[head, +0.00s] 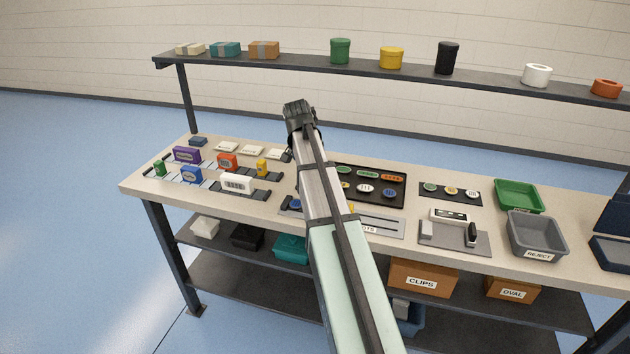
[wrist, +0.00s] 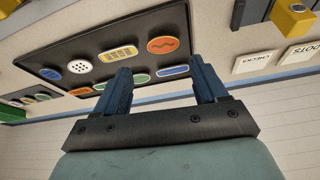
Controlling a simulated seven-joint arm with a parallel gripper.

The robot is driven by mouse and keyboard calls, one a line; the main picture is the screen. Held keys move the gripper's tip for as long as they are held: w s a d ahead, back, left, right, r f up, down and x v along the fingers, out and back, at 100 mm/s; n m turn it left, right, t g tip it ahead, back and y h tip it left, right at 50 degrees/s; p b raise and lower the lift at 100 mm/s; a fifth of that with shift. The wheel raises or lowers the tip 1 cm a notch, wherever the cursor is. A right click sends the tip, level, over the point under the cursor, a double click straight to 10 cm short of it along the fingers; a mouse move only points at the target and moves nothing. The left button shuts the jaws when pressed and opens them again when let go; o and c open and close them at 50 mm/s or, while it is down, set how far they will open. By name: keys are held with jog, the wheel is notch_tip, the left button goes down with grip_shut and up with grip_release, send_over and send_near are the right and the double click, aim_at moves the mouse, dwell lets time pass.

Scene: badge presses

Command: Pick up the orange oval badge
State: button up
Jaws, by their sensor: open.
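The orange oval badge (head: 392,178) lies at the right end of the far row on the black badge tray (head: 398,201). In the wrist view the orange oval badge (wrist: 80,91) is small, at the tray's lower left edge, left of my left-hand finger. My gripper (head: 288,154) hangs left of the tray, over the bench, partly hidden by my arm in the head view. In the wrist view my gripper (wrist: 160,67) has its fingers wide apart, with nothing held between them. A blue oval badge (wrist: 173,71) shows beyond the gap.
Other badges, green ovals (head: 367,174) and round ones, share the tray. Colored stamps (head: 187,155) on rails and white cards (head: 252,150) stand to the left. A shelf (head: 300,66) runs behind and above the bench. A grey reject bin (head: 536,233) is at right.

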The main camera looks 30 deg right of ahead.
jog(key=shift+w+x, duration=0.15)
jog(key=shift+x, duration=2.25)
jog(key=shift+w+x, duration=0.1)
jog(key=shift+x, duration=2.3)
jog(key=c, duration=0.8)
